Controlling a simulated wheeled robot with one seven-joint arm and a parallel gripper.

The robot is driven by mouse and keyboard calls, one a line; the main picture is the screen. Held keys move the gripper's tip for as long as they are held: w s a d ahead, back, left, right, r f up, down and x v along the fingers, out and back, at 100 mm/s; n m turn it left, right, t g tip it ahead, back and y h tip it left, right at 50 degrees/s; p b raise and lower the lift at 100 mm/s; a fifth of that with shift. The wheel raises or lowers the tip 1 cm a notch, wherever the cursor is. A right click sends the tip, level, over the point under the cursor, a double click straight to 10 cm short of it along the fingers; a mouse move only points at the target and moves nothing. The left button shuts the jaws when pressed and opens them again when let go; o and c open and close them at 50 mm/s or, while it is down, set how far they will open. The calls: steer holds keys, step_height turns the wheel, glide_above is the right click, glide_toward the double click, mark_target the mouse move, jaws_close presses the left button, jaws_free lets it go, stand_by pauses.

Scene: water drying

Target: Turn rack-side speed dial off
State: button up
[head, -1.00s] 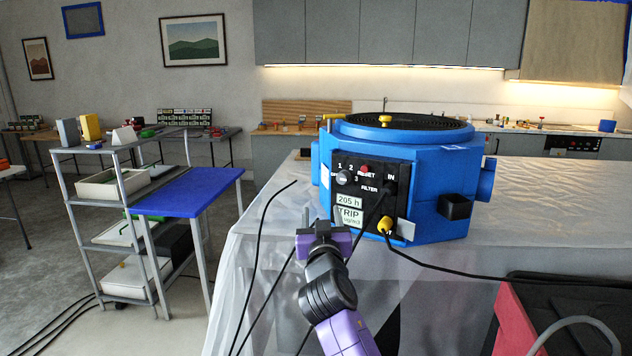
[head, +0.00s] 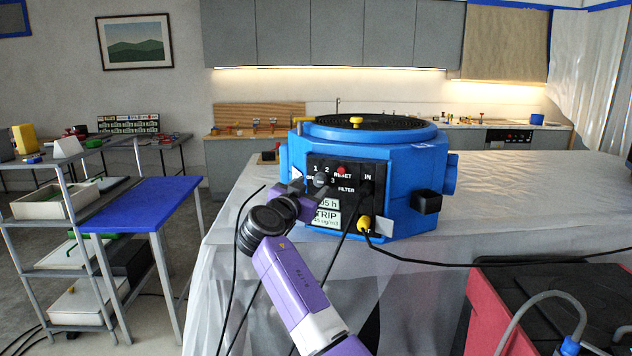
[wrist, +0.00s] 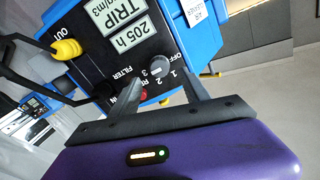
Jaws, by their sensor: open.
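The blue machine (head: 395,165) stands on a sheet-covered table, a black control panel on its front. The grey speed dial (head: 320,180) sits on that panel beside the numbers 1, 2 and 3 and left of the red reset button (head: 342,170). In the wrist view the dial (wrist: 159,66) lies between and beyond the finger tips, with the word OFF beside it. My gripper (head: 304,189) is in front of the panel, its fingers apart. In the wrist view my gripper (wrist: 148,85) is open and empty; I cannot tell whether a finger touches the panel.
A yellow plug (head: 364,223) with a black cable sits at the panel's lower right. Black cables hang in front of the table. A red and black case (head: 530,300) is at lower right.

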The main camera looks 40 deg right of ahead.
mark_target(318, 180)
steer(key=shift+x, duration=2.5)
steer(key=shift+c, duration=0.2)
jaws_close()
